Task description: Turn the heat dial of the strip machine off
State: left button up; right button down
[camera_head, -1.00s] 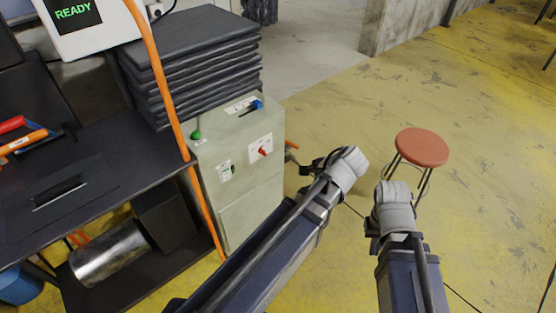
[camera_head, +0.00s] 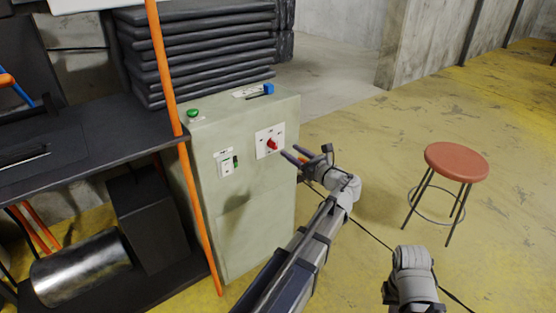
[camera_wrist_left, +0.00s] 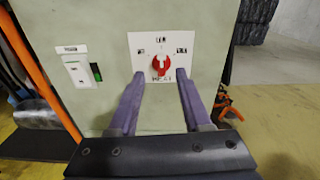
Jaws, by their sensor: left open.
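The strip machine (camera_head: 240,215) is a pale green cabinet in the middle of the head view. Its red heat dial (camera_head: 272,143) sits on a white plate on the front face. In the left wrist view the dial (camera_wrist_left: 160,65) is upper middle, with labels around it too small to read. My left gripper (camera_head: 294,156) is open and empty just in front of the plate. In the wrist view its two fingers (camera_wrist_left: 154,78) point at the dial, one on each side; I cannot tell whether they touch it. My right gripper's fingers are not in view.
A switch plate (camera_head: 228,163) with a green part is left of the dial. A green button (camera_head: 194,114) and a blue part (camera_head: 268,88) are on top. An orange post (camera_head: 168,90) stands at the left. A red stool (camera_head: 456,162) stands on open floor at right.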

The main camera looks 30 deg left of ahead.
aim_at(276, 141)
pick_arm(q)
jog(key=shift+w+a+f+m, duration=0.15)
jog(key=shift+w+a+m, duration=0.15)
jog(key=shift+m, duration=0.1)
jog(key=shift+x, duration=3.85)
jog(key=shift+c, duration=0.3)
grip_shut()
